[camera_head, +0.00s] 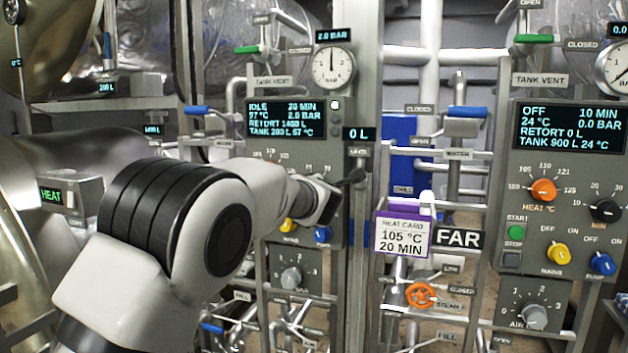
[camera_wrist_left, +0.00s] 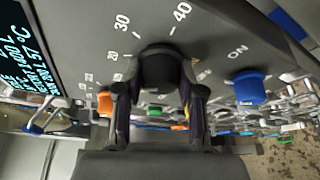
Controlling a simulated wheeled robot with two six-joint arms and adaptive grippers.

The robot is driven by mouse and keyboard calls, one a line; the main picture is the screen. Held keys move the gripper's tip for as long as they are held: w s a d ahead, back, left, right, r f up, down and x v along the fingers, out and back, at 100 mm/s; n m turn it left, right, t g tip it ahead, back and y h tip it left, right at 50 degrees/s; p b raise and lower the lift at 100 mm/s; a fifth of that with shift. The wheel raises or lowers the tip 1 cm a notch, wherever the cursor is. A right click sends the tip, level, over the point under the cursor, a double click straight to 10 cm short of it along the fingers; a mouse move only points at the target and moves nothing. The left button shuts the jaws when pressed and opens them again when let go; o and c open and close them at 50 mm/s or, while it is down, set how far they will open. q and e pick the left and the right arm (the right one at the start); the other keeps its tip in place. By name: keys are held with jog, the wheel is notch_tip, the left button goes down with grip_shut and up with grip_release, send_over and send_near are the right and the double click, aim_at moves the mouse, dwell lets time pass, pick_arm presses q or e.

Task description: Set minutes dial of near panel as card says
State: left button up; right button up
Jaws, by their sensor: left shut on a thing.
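The near panel's screen (camera_head: 285,118) reads IDLE, 20 MIN, 97 °C, 2.0 BAR. The heat card (camera_head: 402,238) in a purple-edged holder reads 105 °C, 20 MIN. My left gripper (camera_head: 350,178) is at the right side of the near panel, and my arm hides the minutes dial in the head view. In the left wrist view the black minutes dial (camera_wrist_left: 160,68) sits between the two fingers of my left gripper (camera_wrist_left: 158,98), which is shut on it. The scale marks 30 and 40 show above it; the dial's pointer cannot be made out. My right gripper is not in view.
Beside the dial are a blue knob (camera_wrist_left: 250,88) and an orange knob (camera_wrist_left: 104,103). A far panel (camera_head: 568,165) with its own dials stands at the right, by a FAR sign (camera_head: 458,238). Pipes and an orange steam valve (camera_head: 420,295) lie between the panels.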

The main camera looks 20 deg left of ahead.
pick_arm(q)
jog(key=n+g+h+p, duration=0.1)
jog(key=n+h+p, duration=0.1)
jog(key=n+p, duration=0.2)
jog(key=shift+n, duration=0.4)
jog(key=shift+f+n+g+h+p, duration=0.1)
jog(key=shift+n+g+h+p, duration=0.2)
jog(key=shift+n+h+p, duration=0.45)
jog(key=shift+f+n+h, duration=0.1)
jog(key=shift+n+h, duration=0.25)
jog(key=shift+n, duration=0.2)
jog(key=shift+f, duration=0.1)
jog(key=o, duration=1.1)
jog(key=shift+o, duration=0.2)
jog(key=shift+s+r, duration=0.1)
jog(key=shift+r, duration=0.15)
jog(key=v, duration=0.7)
jog(key=shift+s, duration=0.2)
